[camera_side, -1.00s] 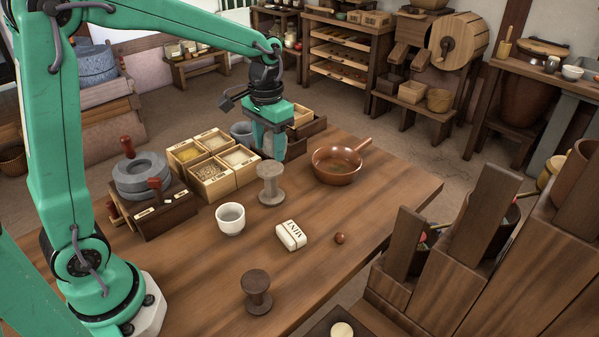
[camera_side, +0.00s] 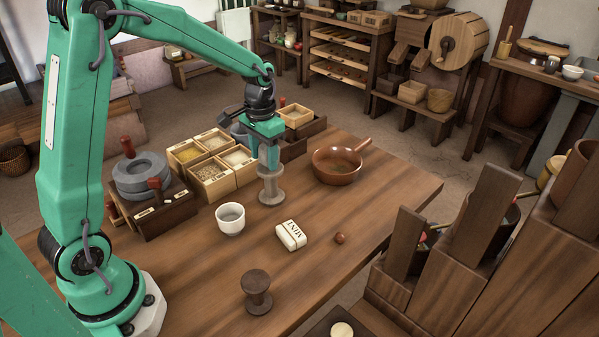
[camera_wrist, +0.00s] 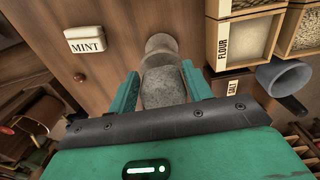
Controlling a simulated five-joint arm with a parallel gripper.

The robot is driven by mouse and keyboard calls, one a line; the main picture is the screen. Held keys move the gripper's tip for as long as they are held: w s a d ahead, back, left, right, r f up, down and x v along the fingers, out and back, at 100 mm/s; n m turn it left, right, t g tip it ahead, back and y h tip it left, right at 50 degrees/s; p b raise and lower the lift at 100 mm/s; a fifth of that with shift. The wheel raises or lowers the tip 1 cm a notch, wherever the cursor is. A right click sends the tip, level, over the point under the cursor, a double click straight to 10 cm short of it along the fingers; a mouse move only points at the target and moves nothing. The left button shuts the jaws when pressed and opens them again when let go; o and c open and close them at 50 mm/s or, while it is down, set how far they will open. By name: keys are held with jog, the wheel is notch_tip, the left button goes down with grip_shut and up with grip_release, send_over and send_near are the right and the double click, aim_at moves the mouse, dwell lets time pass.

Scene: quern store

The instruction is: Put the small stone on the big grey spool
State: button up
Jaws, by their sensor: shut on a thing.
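The big grey spool (camera_side: 271,192) stands upright on the table, behind the white cup, in the side view. My gripper (camera_side: 269,165) is pointed down right over its top. In the wrist view, my two green fingers (camera_wrist: 160,88) are closed around a grey, mottled lump, the small stone (camera_wrist: 164,90). The spool (camera_wrist: 160,44) shows just beyond it. In the side view the fingers hide the stone. I cannot tell whether the stone touches the spool's top.
A dark brown spool (camera_side: 257,290), a white cup (camera_side: 230,219), a MINT block (camera_side: 291,235), a brown ball (camera_side: 339,238) and a copper pan (camera_side: 337,165) stand around. Grain boxes (camera_side: 211,180) and a hand quern (camera_side: 141,178) are at the left.

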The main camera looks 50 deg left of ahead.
aim_at(263, 150)
jog(key=shift+f, duration=0.45)
jog(key=shift+f, duration=0.1)
jog(key=o, duration=1.2)
jog(key=shift+f, duration=0.1)
jog(key=shift+c, duration=0.2)
notch_tip(263, 150, up, 12)
jog(key=shift+r, duration=0.2)
jog(key=shift+s, duration=0.1)
